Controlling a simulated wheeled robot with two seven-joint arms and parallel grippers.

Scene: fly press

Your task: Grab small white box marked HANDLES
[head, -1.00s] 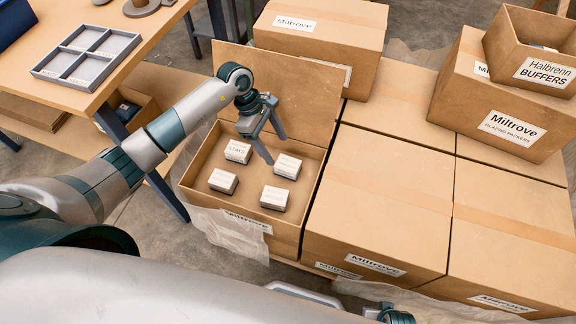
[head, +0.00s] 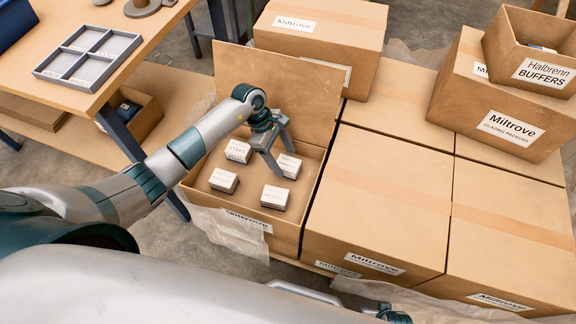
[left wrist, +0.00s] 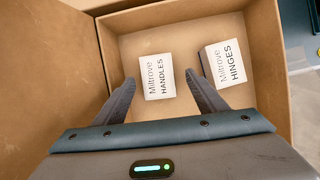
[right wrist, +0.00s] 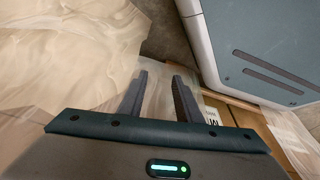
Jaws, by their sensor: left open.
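The small white box marked HANDLES (left wrist: 157,77) lies on the floor of an open carton (head: 243,216), with its label facing up. In the head view it appears to be the back right one of the small boxes (head: 289,167), partly behind a finger. My left gripper (head: 281,162) is open and empty above it. In the left wrist view the fingertips (left wrist: 160,77) lie on either side of the HANDLES box, which shows no visible contact. My right gripper (right wrist: 160,76) is open and empty, away from the carton over plastic wrap.
A box marked HINGES (left wrist: 226,63) sits beside HANDLES, and other small boxes (head: 223,181) share the carton. The carton's raised flap (head: 285,90) stands behind. Closed Miltrove cartons (head: 380,200) adjoin on the right. A grey divided tray (head: 88,54) is on the table at left.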

